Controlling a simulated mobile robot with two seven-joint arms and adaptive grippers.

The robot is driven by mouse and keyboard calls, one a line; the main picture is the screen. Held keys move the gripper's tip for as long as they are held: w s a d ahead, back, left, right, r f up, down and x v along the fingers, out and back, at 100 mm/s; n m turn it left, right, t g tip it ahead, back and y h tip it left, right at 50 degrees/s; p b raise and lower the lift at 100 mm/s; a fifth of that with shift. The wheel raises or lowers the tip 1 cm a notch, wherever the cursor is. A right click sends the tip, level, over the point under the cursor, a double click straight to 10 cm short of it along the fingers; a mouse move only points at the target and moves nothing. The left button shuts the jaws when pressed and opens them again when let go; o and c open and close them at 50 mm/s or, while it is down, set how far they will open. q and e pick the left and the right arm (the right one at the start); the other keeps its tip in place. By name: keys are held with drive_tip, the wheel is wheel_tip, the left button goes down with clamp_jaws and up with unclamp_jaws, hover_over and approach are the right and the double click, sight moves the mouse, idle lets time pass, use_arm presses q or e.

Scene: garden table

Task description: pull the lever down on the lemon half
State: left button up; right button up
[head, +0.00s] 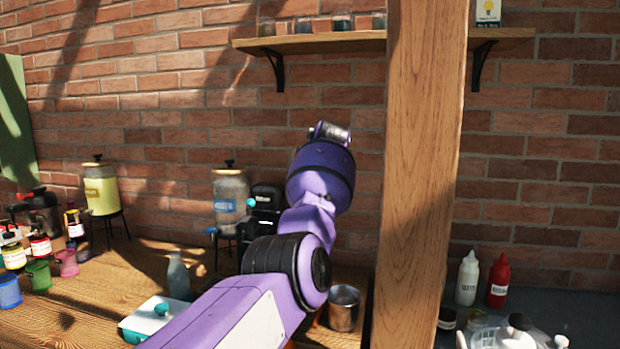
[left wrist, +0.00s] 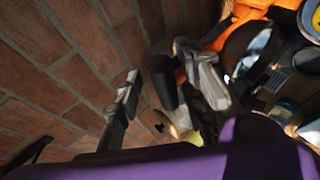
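My left arm (head: 300,240) reaches up across the middle of the head view, and its gripper is hidden behind the arm there. In the left wrist view my left gripper (left wrist: 158,60) has its two grey fingers spread apart. A dark rounded bar (left wrist: 162,82), which looks like a lever handle, shows between the fingers, and I cannot tell whether they touch it. An orange frame (left wrist: 248,12), likely part of the press, shows at the upper right of that view. I cannot make out the lemon half. My right gripper is in neither view.
A wooden post (head: 425,170) stands right of my arm. A metal cup (head: 343,308), a grey bottle (head: 178,277) and a teal-and-white box (head: 155,317) are near the arm. Drink dispensers (head: 101,190) stand against the brick wall. A shelf (head: 330,43) hangs above.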

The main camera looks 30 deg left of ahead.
use_arm(q)
drive_tip(key=v, duration=0.7)
drive_tip(key=shift+s+d, duration=0.2)
idle(0.5)
